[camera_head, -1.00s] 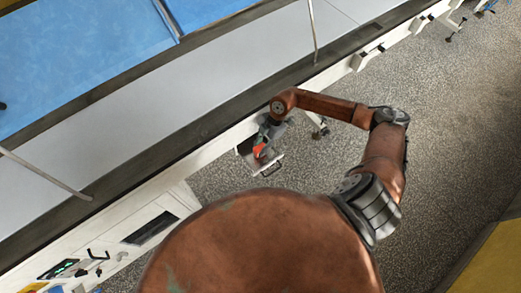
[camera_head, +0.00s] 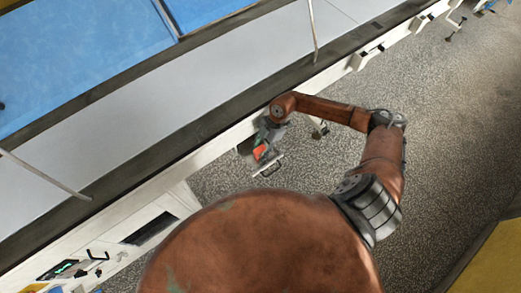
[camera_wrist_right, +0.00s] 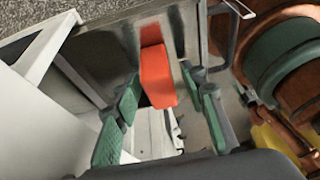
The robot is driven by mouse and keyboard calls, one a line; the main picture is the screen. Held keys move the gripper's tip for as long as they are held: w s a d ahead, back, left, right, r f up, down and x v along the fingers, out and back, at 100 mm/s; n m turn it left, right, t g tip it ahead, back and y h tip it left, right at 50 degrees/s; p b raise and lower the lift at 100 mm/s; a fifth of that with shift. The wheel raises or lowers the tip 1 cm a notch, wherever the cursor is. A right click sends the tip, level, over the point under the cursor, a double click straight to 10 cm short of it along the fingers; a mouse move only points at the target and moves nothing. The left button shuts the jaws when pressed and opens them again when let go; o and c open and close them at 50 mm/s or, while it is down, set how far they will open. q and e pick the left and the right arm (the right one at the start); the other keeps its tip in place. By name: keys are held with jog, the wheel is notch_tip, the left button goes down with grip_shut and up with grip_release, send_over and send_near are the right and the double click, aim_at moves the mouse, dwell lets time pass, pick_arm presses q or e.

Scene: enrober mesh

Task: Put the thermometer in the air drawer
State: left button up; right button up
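The thermometer, an orange-red block-like body, shows in the right wrist view (camera_wrist_right: 156,76) and as a small orange patch in the head view (camera_head: 261,152). It is inside or just above an open drawer (camera_head: 270,169) that sticks out from the counter front. My right gripper (camera_wrist_right: 168,108) reaches down over the drawer. Its green-padded fingers stand apart on either side of the thermometer, with gaps visible. A pale, partly hidden thing (camera_wrist_right: 155,132) shows below between the fingers. I cannot read any drawer label. My left gripper is out of view.
The long grey counter (camera_head: 150,95) with a dark edge runs diagonally above the drawer. Thin metal posts (camera_head: 313,30) rise from it. Other handles (camera_head: 368,56) line the counter front at upper right. Speckled floor (camera_head: 450,120) is clear at right.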

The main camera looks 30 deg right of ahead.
jog(key=p+v, duration=0.1)
jog(key=v, duration=1.1)
jog(key=shift+r, duration=0.25)
jog(key=shift+a, duration=0.1)
